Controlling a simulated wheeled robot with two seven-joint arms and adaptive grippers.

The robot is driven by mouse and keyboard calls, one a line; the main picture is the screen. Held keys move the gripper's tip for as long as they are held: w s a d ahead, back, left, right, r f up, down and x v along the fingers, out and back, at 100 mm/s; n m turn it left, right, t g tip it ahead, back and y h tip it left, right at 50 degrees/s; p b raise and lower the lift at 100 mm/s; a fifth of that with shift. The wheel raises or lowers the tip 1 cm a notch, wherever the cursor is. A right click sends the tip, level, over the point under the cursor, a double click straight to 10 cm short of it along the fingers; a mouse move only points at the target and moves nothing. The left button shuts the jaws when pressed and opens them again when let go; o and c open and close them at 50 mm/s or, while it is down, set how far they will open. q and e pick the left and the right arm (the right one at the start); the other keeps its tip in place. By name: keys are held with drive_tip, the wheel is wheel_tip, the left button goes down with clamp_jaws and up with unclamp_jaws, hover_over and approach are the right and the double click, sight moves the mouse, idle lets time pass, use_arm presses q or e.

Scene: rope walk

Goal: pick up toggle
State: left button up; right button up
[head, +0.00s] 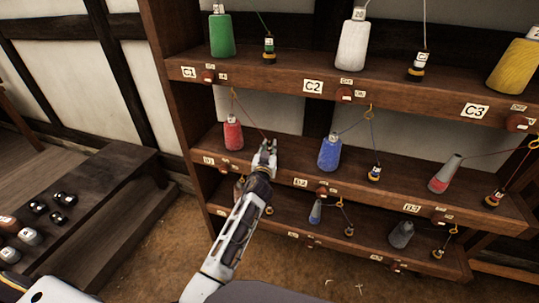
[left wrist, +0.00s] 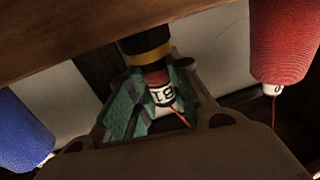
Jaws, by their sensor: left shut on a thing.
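The toggle (left wrist: 146,45) is a small dark spool with a yellow band, a red winding and a white tag at its end. It shows in the left wrist view between the green-padded fingers of my left gripper (head: 266,148), which is shut on it. A thin red thread runs from the tagged end. In the head view the gripper reaches in over the middle shelf, just right of the red cone (head: 233,133), and largely hides the toggle. My right gripper is not in view.
The wooden rack (head: 180,100) holds thread cones and other small spools on three shelves. A blue cone (head: 330,152) stands right of my gripper. Threads hang over brass hooks. A low dark bench (head: 110,185) with weights stands at left. Bare floor shows in front.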

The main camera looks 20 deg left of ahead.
sight(269, 143)
use_arm(q)
clamp_jaws()
drive_tip(key=shift+r, duration=0.2)
wheel_tip(269, 143, up, 2)
drive_tip(key=shift+r+p, duration=0.15)
drive_tip(key=shift+p, duration=0.3)
wheel_tip(269, 143, up, 7)
drive_tip(key=shift+r+p, duration=0.2)
drive_tip(key=shift+p, duration=0.65)
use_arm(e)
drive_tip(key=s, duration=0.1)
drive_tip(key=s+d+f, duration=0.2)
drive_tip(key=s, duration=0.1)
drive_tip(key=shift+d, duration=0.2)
